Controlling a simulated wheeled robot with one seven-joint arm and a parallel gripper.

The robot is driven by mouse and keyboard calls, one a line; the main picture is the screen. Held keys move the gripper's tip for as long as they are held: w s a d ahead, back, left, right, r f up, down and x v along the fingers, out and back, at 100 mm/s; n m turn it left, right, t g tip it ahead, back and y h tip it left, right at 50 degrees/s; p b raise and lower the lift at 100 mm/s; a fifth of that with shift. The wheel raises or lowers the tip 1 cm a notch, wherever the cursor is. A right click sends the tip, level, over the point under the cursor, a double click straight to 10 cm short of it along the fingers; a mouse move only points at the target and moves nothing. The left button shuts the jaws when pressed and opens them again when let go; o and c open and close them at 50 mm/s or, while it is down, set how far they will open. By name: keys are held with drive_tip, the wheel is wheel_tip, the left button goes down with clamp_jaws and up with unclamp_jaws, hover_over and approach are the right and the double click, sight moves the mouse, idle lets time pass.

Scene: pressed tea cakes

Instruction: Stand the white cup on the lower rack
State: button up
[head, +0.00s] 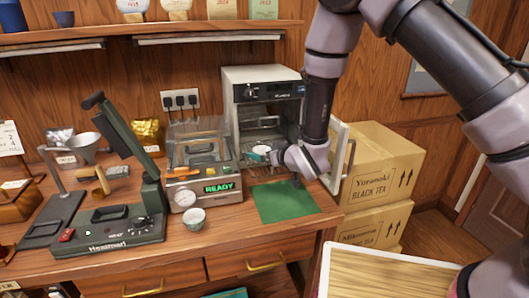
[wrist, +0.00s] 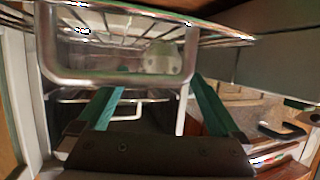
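The white cup (head: 260,151) is inside the open small oven (head: 230,108), low in its chamber. In the wrist view, which appears upside down, a pale cup (wrist: 163,58) shows foot-up against the wires of a rack (wrist: 100,28). It looks upright on the lower rack, though part is hidden behind a metal frame. A second wire frame (wrist: 125,101) lies across the chamber. My gripper (wrist: 157,86) is open at the oven mouth, with its two green fingers apart and nothing between them. In the head view my gripper (head: 279,157) is just right of the cup, partly hidden by my wrist.
The oven door (head: 341,165) stands open to the right, close to my arm. A glass-lidded machine reading READY (head: 205,192) is left of the oven. Cartons (head: 380,165) are at right.

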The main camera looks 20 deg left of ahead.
drive_tip(key=shift+r, duration=0.2)
drive_tip(key=v, duration=1.2)
drive_tip(key=shift+a, duration=0.1)
